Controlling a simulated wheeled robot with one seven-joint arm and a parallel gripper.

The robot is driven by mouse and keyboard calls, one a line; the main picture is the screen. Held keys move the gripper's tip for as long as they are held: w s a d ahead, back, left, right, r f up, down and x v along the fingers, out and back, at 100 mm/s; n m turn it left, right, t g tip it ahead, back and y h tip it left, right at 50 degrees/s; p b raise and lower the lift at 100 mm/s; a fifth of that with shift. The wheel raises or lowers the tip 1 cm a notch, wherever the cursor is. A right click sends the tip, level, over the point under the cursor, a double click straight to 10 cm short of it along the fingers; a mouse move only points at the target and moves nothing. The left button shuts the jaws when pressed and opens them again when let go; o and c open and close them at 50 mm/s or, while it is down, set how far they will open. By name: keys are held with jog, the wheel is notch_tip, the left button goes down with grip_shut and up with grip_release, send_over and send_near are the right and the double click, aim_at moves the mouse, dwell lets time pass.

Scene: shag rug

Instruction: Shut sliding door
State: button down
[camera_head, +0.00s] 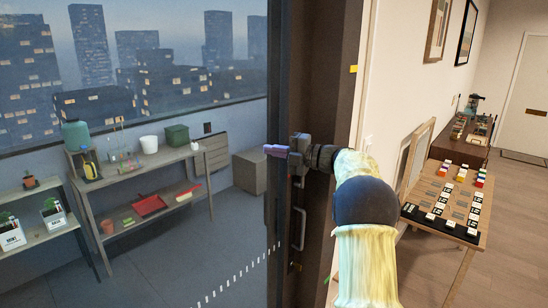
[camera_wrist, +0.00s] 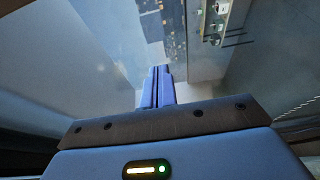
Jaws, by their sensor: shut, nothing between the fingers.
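The sliding door's dark upright edge (camera_head: 279,60) stands mid-picture in the head view, beside the wide dark frame (camera_head: 325,60). A metal pull handle (camera_head: 299,229) shows low on the dark upright part. My gripper (camera_head: 268,149) is shut and empty, its purple-blue fingers pointing left across the dark edge. I cannot tell whether they touch it. In the wrist view the fingers (camera_wrist: 158,84) are together with nothing between them. My wrist and arm hide part of the frame. How far the door stands open is unclear.
Beyond the doorway are a wooden shelf table (camera_head: 150,160) with pots and a red tray, a low planter shelf (camera_head: 40,235) and a grey box (camera_head: 250,172). On the right, a wooden table (camera_head: 470,210) with game pieces stands near the wall. White dashes (camera_head: 240,275) run low by the door.

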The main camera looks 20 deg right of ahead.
jog(key=b+v, duration=0.3)
jog(key=v, duration=0.6)
jog(key=shift+d, duration=0.45)
